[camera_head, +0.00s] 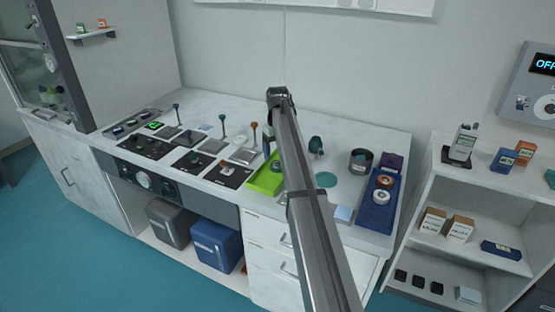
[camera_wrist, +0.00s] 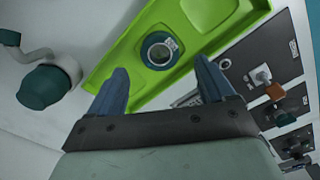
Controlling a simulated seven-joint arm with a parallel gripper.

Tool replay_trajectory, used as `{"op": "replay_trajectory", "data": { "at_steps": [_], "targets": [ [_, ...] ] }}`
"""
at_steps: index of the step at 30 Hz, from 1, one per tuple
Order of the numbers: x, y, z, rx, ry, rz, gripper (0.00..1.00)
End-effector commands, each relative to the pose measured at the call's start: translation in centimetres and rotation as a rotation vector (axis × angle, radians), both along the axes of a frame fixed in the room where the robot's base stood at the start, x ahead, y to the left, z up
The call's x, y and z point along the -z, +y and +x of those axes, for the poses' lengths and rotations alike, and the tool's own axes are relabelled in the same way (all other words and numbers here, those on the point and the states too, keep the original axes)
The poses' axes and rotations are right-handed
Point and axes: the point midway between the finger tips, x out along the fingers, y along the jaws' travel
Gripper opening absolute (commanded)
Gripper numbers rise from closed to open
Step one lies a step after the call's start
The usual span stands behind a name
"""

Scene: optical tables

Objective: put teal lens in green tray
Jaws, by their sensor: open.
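A teal ring-shaped lens (camera_wrist: 160,51) with a pale grey centre lies in a recess of the green tray (camera_wrist: 119,73) in the wrist view. The tray also shows on the bench in the head view (camera_head: 262,187), partly hidden by my arm. My gripper (camera_wrist: 160,84) is open, with its two blue fingers spread over the tray's near edge. The lens appears beyond the gap between the fingertips, and neither finger visibly touches it. My arm hides most of the gripper in the head view.
A dark teal knob-like object (camera_wrist: 46,87) stands left of the tray in the wrist view. Dark plates with small posts (camera_wrist: 279,116) lie to the right. In the head view, a blue tray (camera_head: 376,214) with ring parts and a dark round container (camera_head: 360,161) stand to the right.

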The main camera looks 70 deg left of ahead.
Motion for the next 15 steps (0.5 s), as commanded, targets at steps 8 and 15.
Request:
{"op": "replay_trajectory", "data": {
  "at_steps": [8, 15],
  "targets": [
    [-4.9, 0.1, 0.0, 0.0, 0.0, 0.001, 0.82],
    [-6.8, 0.0, 0.0, 0.0, 0.0, 0.0, 0.82]
  ]
}}
